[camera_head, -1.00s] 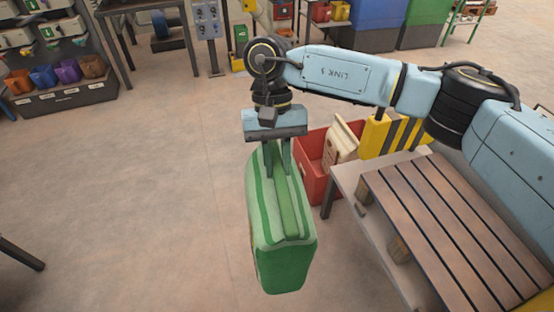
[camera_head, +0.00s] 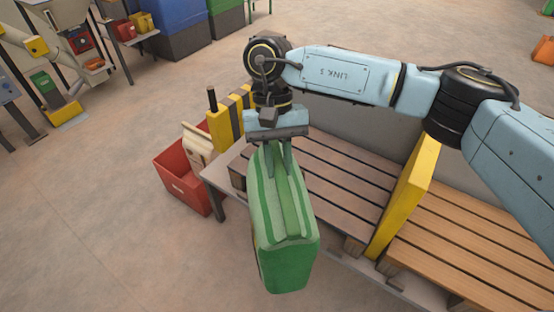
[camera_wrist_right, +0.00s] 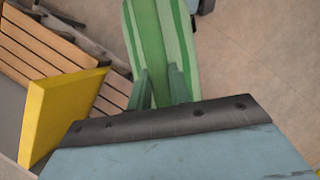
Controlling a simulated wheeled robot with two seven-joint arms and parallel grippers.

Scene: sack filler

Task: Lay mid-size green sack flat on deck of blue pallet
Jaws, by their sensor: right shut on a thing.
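The green sack (camera_head: 288,262), with light and dark green stripes, hangs upright in the middle of the head view. My right gripper (camera_head: 279,174) points down and is shut on the sack's top. The sack hangs clear of the floor, in front of a brown slatted pallet. In the right wrist view the gripper's fingers (camera_wrist_right: 160,88) straddle the striped sack (camera_wrist_right: 150,25). The brown pallet (camera_head: 345,190) and a lighter orange-brown pallet (camera_head: 470,245) have empty visible decks. No blue-coloured pallet shows. My left gripper is not in view.
A yellow upright divider (camera_head: 405,200) stands between the two pallets. A red crate (camera_head: 182,178) with pale contents is left of the bench. A yellow-and-black striped post (camera_head: 226,125) stands behind it. Open floor (camera_head: 110,230) lies at the left.

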